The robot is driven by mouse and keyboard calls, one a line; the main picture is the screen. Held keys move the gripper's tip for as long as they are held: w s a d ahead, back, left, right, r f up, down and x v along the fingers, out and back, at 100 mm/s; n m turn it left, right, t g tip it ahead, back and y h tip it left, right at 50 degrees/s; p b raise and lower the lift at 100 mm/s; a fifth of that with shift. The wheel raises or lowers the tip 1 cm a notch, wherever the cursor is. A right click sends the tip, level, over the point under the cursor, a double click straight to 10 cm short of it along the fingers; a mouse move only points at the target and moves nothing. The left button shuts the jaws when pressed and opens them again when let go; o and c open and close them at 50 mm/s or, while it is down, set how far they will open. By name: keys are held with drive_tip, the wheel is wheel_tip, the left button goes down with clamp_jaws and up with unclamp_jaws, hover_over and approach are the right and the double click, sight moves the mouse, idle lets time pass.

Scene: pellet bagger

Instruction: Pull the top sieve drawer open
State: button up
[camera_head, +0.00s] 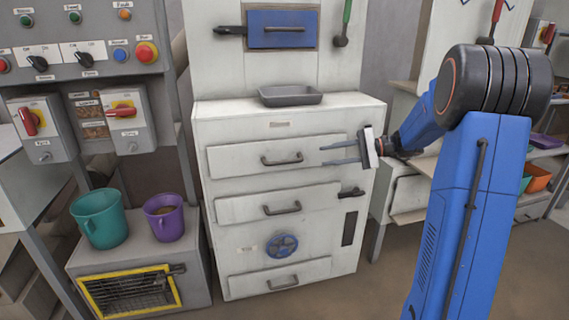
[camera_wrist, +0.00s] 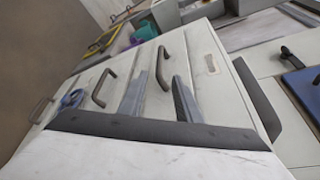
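The top sieve drawer (camera_head: 235,161) is shut in the white cabinet. Its dark bar handle (camera_head: 282,160) sits at the middle of its front. My gripper (camera_head: 323,156) is to the right of this handle, at about its height, with two thin parallel fingers pointing left. The fingers are apart and empty. In the wrist view the top drawer's handle (camera_wrist: 162,68) appears ahead of my gripper (camera_wrist: 158,84), between the two finger lines. It does not look gripped. Whether a finger touches the drawer front cannot be told.
Below are a second drawer (camera_head: 235,209), a blue handwheel (camera_head: 281,245) and a bottom drawer (camera_head: 255,285). A grey tray (camera_head: 290,96) sits on the cabinet top. A teal bucket (camera_head: 100,219) and a purple bucket (camera_head: 165,219) stand left. Floor in front looks clear.

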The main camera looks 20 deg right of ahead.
sight(291, 162)
drive_tip(key=x, duration=1.5)
drive_tip(key=shift+w+a+f, duration=0.1)
drive_tip(key=shift+a+f, duration=0.05)
drive_tip(key=shift+a, duration=0.1)
clamp_jaws()
